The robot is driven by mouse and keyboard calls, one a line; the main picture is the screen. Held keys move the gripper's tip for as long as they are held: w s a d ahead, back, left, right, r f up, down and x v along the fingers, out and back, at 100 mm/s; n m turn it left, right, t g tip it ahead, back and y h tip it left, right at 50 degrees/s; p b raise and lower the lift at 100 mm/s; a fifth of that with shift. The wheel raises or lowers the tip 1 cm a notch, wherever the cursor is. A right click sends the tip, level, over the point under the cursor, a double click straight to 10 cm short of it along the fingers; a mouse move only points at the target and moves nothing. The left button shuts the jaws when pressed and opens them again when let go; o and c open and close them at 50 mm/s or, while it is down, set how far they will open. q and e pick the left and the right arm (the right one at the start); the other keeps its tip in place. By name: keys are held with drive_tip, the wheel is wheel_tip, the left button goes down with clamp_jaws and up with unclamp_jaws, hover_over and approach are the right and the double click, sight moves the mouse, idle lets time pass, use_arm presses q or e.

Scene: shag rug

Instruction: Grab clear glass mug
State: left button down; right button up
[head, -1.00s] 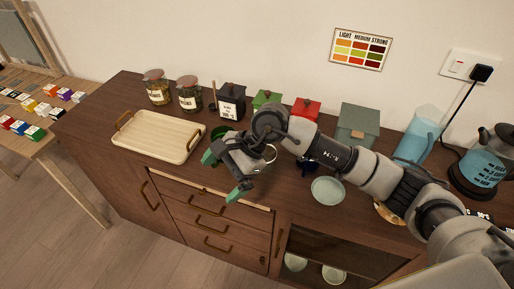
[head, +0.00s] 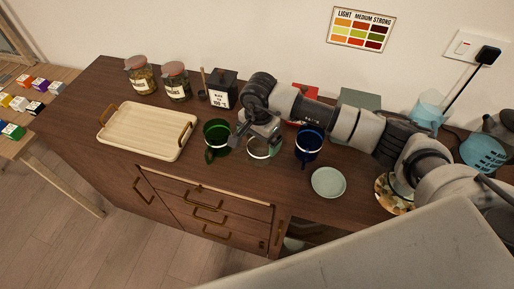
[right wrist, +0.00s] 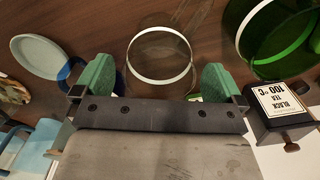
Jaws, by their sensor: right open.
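The clear glass mug (head: 262,152) stands on the wooden cabinet top between a green mug (head: 216,138) and a dark blue mug (head: 308,145). My right gripper (head: 262,136) is over the clear mug and partly hides it in the head view. In the right wrist view, the clear mug (right wrist: 160,58) shows its pale rim ahead of the open gripper (right wrist: 158,74), centred between the two green fingertips. I cannot tell whether either finger touches the glass. My left gripper is not in view.
A cream tray (head: 148,131) lies left of the mugs, and a pale green saucer (head: 328,182) sits to the right. Two jars and a black tea box (head: 222,92) stand behind. The green mug (right wrist: 270,35) and tea box (right wrist: 283,112) are close beside the gripper.

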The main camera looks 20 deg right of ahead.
sight(258, 145)
wheel_tip(258, 145, down, 2)
drive_tip(key=shift+s+a+f+p, duration=0.1)
drive_tip(key=shift+f+p, duration=0.05)
drive_tip(key=shift+p, duration=0.2)
drive_tip(key=shift+f, duration=0.45)
drive_tip(key=shift+c, duration=0.3)
drive_tip(key=c, duration=0.5)
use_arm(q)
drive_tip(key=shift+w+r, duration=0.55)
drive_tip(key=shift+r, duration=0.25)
use_arm(e)
drive_tip(key=c, duration=0.4)
drive_tip(key=shift+c, duration=0.2)
